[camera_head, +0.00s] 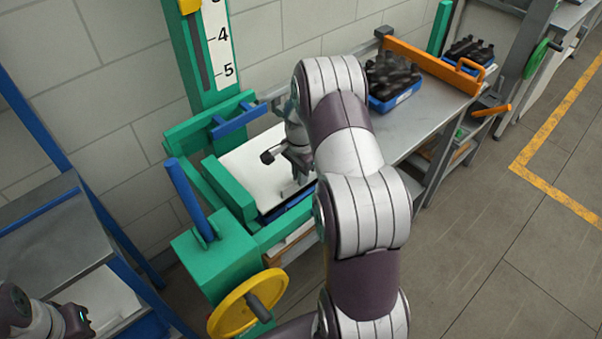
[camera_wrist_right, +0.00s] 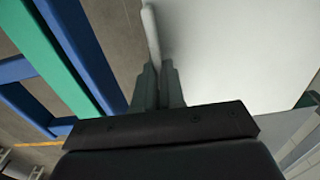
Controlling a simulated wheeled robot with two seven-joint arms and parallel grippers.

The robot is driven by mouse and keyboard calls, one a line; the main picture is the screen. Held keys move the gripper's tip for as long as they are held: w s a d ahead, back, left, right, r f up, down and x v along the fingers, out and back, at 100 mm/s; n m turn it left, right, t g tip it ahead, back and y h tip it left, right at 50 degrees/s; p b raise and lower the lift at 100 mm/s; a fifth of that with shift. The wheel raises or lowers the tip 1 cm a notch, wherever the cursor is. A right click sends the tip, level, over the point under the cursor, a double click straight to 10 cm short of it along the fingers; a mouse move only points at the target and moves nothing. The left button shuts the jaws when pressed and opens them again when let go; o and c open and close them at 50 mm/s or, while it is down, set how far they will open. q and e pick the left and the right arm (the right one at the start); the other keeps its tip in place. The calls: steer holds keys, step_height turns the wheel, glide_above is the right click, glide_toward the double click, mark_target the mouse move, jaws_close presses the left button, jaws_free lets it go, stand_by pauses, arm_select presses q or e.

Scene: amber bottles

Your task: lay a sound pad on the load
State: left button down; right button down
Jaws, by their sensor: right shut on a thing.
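My right gripper (camera_head: 300,178) is inside the green press frame, partly hidden by my right arm. In the right wrist view its fingers (camera_wrist_right: 157,85) are shut on the upright lip (camera_wrist_right: 151,35) of a white pad. The pad's broad white face (camera_wrist_right: 240,50) spreads to the right of the fingers. In the head view a white pad (camera_head: 245,160) lies across the frame, over a blue tray (camera_head: 288,214). The load under it is hidden, and I cannot tell whether the pad touches it. Part of my left arm's end (camera_head: 75,320) shows at the lower left; its fingers are unclear.
The green press (camera_head: 215,262) has a yellow handwheel (camera_head: 248,302) and a scale column (camera_head: 205,55). A metal bench (camera_head: 432,110) at right holds a blue crate of dark bottles (camera_head: 397,97) and an orange bar (camera_head: 430,65). A blue-framed rack (camera_head: 50,235) stands left.

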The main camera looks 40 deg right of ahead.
steer(key=shift+f+b, duration=0.6)
steer(key=shift+f, duration=0.35)
steer(key=c, duration=1.1)
jaws_free()
steer(key=shift+c, duration=0.2)
